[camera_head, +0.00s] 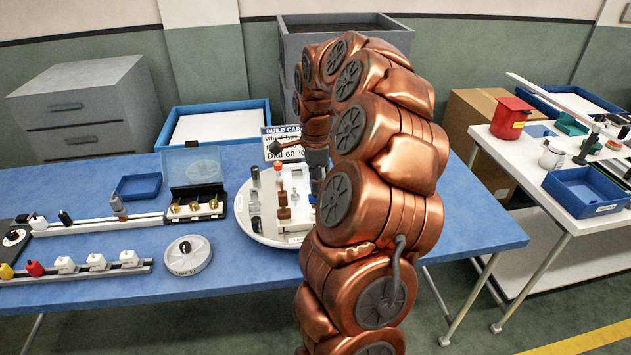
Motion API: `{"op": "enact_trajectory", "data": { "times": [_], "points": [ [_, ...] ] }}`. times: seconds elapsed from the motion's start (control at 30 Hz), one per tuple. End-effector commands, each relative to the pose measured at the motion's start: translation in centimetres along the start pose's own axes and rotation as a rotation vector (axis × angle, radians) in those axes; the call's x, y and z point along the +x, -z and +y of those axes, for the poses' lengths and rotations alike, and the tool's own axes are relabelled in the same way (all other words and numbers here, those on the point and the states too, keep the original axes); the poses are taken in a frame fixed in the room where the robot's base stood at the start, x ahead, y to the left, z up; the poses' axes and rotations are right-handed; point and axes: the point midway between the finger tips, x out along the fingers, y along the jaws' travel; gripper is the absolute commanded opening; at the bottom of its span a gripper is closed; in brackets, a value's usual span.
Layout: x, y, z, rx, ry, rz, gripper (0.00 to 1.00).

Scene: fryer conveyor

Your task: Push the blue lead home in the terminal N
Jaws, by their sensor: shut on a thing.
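A dark box with a raised clear lid (193,172) stands on the blue table at left of centre. Brass terminals (194,207) sit in a row along its front; their letters are too small to read, so I cannot tell which is N. The blue lead cannot be made out. My gripper (317,180) points down over the right part of a round white tray (268,238), well to the right of the terminals. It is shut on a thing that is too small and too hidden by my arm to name.
The tray holds several small parts, among them a brown piece (284,208). A rail with a grey-tipped post (118,206) runs to the dark box. A round grey dial (187,256) and a blue bin (138,186) are nearby. The front right of the table is clear.

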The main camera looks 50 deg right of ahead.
Motion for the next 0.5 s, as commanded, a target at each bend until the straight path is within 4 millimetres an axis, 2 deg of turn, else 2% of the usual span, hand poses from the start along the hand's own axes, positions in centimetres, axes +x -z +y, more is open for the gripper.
{"op": "enact_trajectory", "data": {
  "times": [0.5],
  "points": [
    [0.53, -0.07, 0.00, 0.000, 0.000, 0.000, 0.00]
  ]
}}
